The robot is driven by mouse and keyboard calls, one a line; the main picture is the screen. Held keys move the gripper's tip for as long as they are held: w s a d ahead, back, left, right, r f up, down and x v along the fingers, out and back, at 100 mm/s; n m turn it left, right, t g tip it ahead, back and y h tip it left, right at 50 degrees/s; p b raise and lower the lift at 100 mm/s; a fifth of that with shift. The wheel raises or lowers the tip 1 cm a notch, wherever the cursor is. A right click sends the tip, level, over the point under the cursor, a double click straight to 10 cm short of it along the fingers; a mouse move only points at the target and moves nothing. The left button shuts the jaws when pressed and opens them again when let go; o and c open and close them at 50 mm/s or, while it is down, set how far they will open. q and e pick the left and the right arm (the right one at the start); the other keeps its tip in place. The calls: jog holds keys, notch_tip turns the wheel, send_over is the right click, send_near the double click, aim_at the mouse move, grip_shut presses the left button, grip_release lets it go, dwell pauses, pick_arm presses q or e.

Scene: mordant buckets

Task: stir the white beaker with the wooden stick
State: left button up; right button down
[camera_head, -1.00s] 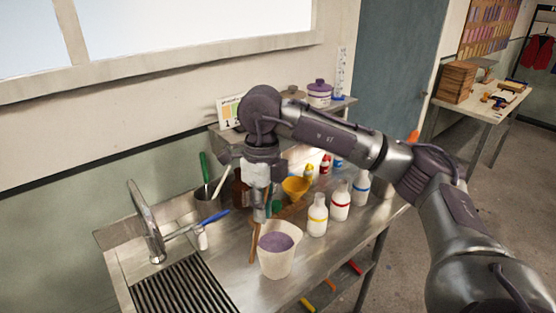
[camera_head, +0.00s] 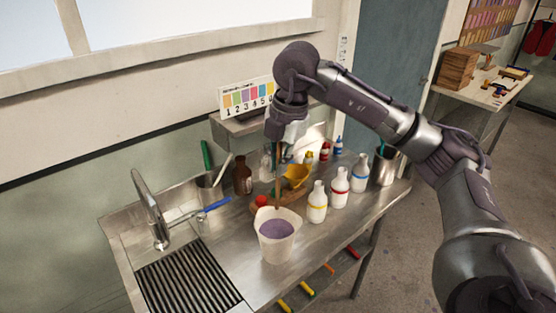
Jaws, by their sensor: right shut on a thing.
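The white beaker (camera_head: 277,250) stands upright on the steel counter, with purple contents showing inside. My right gripper (camera_head: 281,146) is above and behind it, pointing down and shut on the wooden stick (camera_head: 278,182). The stick hangs nearly upright. Its lower end shows at the beaker's far rim; I cannot tell whether it is just inside, above or behind the rim. The gripper partly hides the stick's upper end. My left gripper is not in view.
White bottles with yellow (camera_head: 317,206), red (camera_head: 340,190) and blue (camera_head: 360,175) bands stand right of the beaker. The sink tap (camera_head: 150,208) and ribbed drainer (camera_head: 188,288) are left.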

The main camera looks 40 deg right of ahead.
jog(key=b, duration=0.4)
send_near(277, 207)
jog(key=s+a, duration=0.2)
jog(key=a, duration=0.1)
jog(key=f+b, duration=0.3)
jog(key=f, duration=0.2)
jog(key=w+d+f+b, duration=0.1)
jog(key=f+b, duration=0.1)
jog(key=shift+w+f+b, duration=0.1)
jog(key=shift+f+b, duration=0.1)
jog(key=shift+b, duration=0.15)
jog(key=shift+a, duration=0.1)
